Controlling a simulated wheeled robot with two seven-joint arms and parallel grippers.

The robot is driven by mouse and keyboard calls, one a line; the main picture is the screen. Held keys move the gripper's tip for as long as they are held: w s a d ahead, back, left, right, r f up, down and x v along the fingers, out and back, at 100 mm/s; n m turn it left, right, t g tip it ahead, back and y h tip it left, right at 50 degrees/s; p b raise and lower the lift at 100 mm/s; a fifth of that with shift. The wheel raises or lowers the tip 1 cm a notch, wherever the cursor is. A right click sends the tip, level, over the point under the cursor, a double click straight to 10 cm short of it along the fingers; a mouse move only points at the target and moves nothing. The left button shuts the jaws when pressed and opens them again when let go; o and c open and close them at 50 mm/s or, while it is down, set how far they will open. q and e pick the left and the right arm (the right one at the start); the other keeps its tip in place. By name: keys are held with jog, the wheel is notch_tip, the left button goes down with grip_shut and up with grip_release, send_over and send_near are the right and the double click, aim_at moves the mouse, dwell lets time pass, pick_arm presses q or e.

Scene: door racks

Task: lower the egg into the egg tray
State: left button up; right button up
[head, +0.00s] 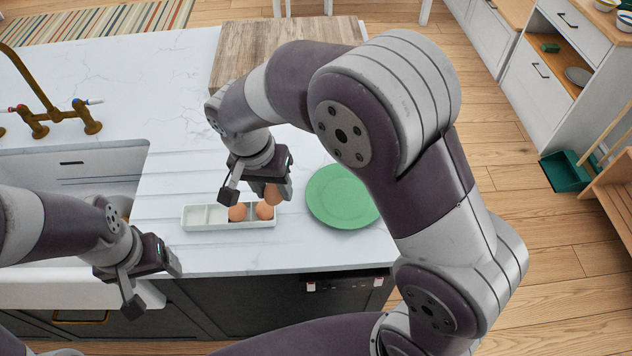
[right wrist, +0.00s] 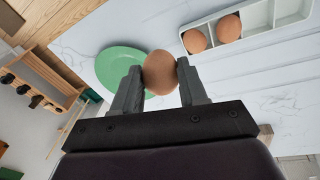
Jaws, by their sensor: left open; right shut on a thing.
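My right gripper (head: 258,192) is shut on a brown egg (head: 272,195); the right wrist view shows this egg (right wrist: 160,73) pinched between both fingers. In the head view it is above the right end of the white egg tray (head: 205,228); the exact height is hard to tell. Two brown eggs (head: 237,212) (head: 264,211) sit in the tray's right-hand compartments, and the left-hand ones are empty. The tray (right wrist: 268,31) also shows in the right wrist view, off to the upper right of the held egg. My left gripper (head: 152,288) is open and empty by the counter's front edge.
A green plate (head: 340,197) lies right of the tray, partly behind my right arm. A sink (head: 75,165) with a brass tap (head: 40,110) is at the left. A wooden board (head: 285,50) lies at the back. White counter (head: 150,60) behind the tray is clear.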

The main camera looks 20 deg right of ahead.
jog(key=w+a+f+p, duration=0.2)
jog(key=w+a+p, duration=0.3)
jog(key=a, duration=0.5)
jog(key=p, duration=1.2)
send_over(198, 220)
notch_tip(198, 220, down, 3)
jog(key=shift+a+f, duration=0.15)
jog(key=shift+a, duration=0.3)
jog(key=shift+f+b, duration=0.85)
jog(key=shift+f, duration=0.25)
jog(key=shift+f+b, duration=1.95)
jog(key=shift+f, duration=0.05)
